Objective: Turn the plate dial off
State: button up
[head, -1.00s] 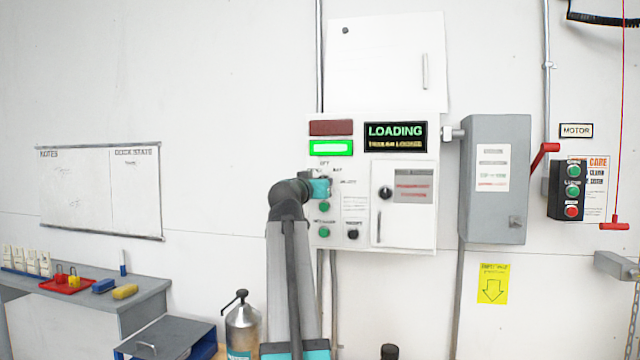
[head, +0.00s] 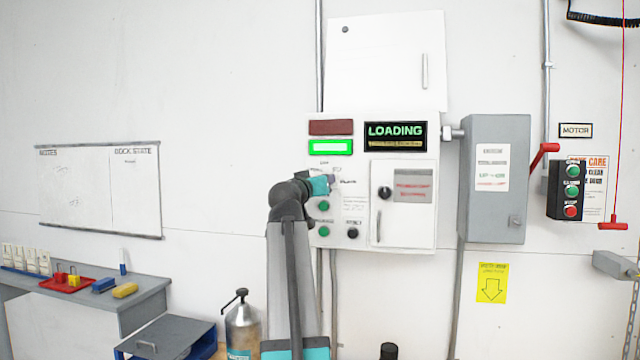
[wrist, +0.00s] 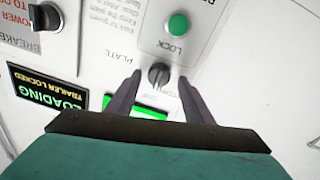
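The plate dial (wrist: 158,75) is a small black knob on the white control panel (head: 430,243), beside upside-down "PLATE" lettering in the wrist view. My gripper (wrist: 160,77) is open, with one finger on each side of the dial and a gap on both sides. I cannot tell how deep the fingertips reach around it. In the head view my gripper (head: 333,183) is at the panel's left part and hides the dial. The dial's pointer setting is not clear.
A green lock button (wrist: 178,24) is close to the dial. Another black knob (head: 385,193) is on the breaker door to the right. The "LOADING" display (head: 395,136) and a lit green lamp (head: 331,147) are above. A grey box (head: 497,200) with a red lever stands right.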

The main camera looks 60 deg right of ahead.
jog(key=shift+s+f, duration=0.1)
jog(key=r+b+v, duration=0.1)
jog(key=v, duration=1.2)
jog(key=shift+a+f, duration=0.35)
jog(key=shift+f, duration=0.1)
jog(key=shift+s, duration=0.1)
